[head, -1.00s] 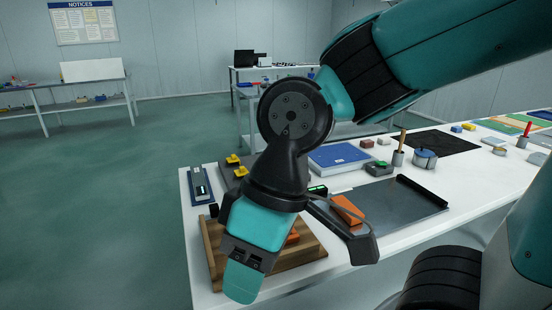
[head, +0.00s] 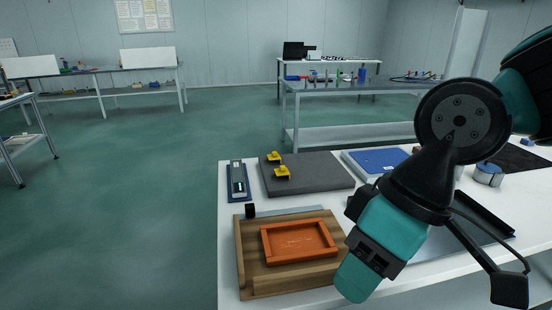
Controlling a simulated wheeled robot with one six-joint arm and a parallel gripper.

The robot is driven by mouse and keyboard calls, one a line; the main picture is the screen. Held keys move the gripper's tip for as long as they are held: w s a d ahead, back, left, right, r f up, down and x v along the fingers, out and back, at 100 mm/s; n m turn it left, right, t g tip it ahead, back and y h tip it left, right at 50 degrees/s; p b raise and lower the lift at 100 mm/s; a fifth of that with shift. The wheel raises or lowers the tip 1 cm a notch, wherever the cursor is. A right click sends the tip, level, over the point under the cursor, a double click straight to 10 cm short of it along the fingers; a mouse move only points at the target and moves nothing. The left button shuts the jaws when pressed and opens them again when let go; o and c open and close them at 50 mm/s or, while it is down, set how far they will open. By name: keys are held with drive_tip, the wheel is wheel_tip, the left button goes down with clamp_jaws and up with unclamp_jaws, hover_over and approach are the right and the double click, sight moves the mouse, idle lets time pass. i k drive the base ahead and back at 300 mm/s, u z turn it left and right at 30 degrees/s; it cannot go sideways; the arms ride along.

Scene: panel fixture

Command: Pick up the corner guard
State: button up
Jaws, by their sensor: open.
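A long black angled strip (head: 486,214), which may be the corner guard, lies along the right side of a dark metal sheet (head: 478,246) at the right. My arm hides much of the sheet. My gripper (head: 382,252) is above the front of the table, left of the strip and apart from it. Its end hangs beside the right side of a wooden fixture. I see nothing held in it, though its fingertips are not clear from this side.
The wooden fixture (head: 246,268) holds an orange tray-like part (head: 298,242). Behind it are a grey slab (head: 318,172) with two yellow clips, a blue panel (head: 380,161) and a blue-based device (head: 238,182). Open floor lies left.

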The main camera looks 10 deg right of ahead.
sight(274, 156)
drive_tip(key=k, duration=1.65)
drive_tip(key=u, duration=0.95)
drive_tip(key=i, duration=6.2)
drive_tip(key=z, duration=0.7)
